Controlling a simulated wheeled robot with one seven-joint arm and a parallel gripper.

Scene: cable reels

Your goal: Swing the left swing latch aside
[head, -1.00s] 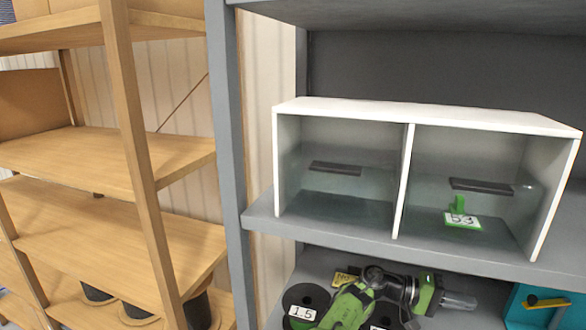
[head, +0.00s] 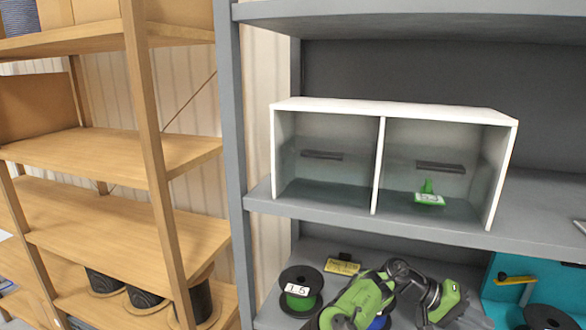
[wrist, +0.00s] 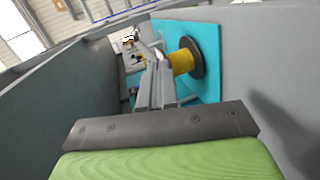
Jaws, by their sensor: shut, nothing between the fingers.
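A teal panel (head: 505,270) stands on the lower grey shelf at the right. A yellow bar with a dark pivot knob, seemingly the left swing latch (head: 516,279), lies across its upper left, nearly level. My gripper (wrist: 155,78) is shut and empty in the wrist view, pointing toward the teal panel (wrist: 205,90). A yellow cylinder with a dark disc (wrist: 184,62) stands out from the panel just right of the fingers; I cannot tell whether they touch. In the head view my green arm reaches along the lower shelf, left of the panel. The right part of the panel is cut off.
A dark reel (head: 548,317) is at the panel's lower right. Another black reel (head: 301,290) with a white label stands left of my arm, by a yellow tag (head: 342,267). A white two-compartment box (head: 377,165) sits on the shelf above. Wooden shelving (head: 110,150) is at left.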

